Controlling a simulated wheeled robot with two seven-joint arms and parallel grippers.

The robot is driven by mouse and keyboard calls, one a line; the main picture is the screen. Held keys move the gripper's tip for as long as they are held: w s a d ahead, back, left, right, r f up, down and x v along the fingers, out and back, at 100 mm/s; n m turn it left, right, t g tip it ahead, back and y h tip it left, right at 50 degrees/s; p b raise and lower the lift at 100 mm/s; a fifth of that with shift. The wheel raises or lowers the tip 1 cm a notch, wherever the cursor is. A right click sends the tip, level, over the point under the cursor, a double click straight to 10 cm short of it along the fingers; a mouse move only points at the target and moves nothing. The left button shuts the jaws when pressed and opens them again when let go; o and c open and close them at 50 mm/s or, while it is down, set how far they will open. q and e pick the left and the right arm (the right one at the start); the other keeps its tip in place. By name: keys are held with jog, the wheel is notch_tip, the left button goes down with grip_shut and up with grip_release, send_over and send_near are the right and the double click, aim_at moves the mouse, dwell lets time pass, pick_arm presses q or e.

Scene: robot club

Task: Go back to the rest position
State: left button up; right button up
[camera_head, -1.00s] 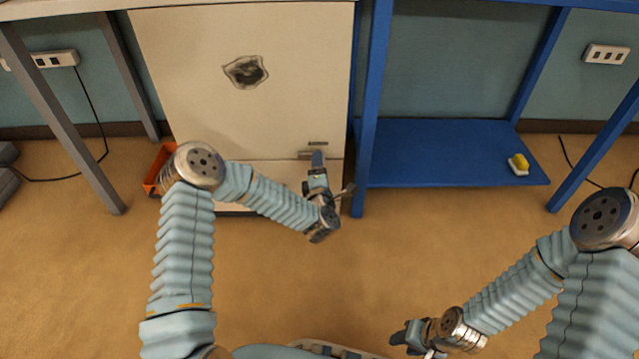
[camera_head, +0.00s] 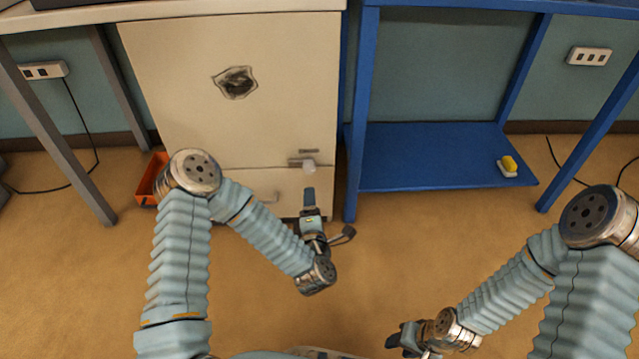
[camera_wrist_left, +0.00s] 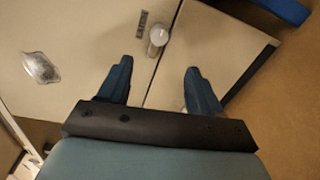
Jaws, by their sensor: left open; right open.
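My left gripper (camera_head: 327,215) is open and empty in front of the lower part of the white cabinet (camera_head: 170,90). In the left wrist view its two blue fingers (camera_wrist_left: 159,85) are spread apart, with the cabinet's round light knob (camera_wrist_left: 159,36) seen beyond the gap. The knob also shows in the head view (camera_head: 309,166), apart from the gripper. My right gripper (camera_head: 398,345) is open at the bottom of the head view, over the floor, partly cut off by the frame edge.
A blue shelf unit (camera_head: 430,158) stands right of the cabinet, with a yellow and white object (camera_head: 508,166) on its low shelf. An orange bin (camera_head: 146,182) sits behind my left arm. The brown floor (camera_head: 420,235) between my arms is clear.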

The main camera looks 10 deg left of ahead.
pick_arm(q)
jog(key=s+d+f+m+g+h+p, duration=0.4)
jog(key=s+d+m+g+h+p, duration=0.25)
jog(key=m, duration=0.55)
jog(key=s+a+f+m+g+h+p, duration=0.1)
jog(key=s+m+g, duration=0.3)
jog(key=s, duration=0.5)
jog(key=s+a+f+m+g+h+p, duration=0.1)
jog(key=s+m+g+p, duration=0.3)
jog(key=s, duration=0.4)
jog(key=shift+s+a+f+m+g, duration=0.15)
jog(key=shift+s+a+m+g, duration=0.1)
jog(key=shift+s+m+g, duration=0.3)
jog(key=shift+w+h, duration=0.2)
jog(key=shift+h, duration=0.05)
jog(key=shift+c, duration=0.5)
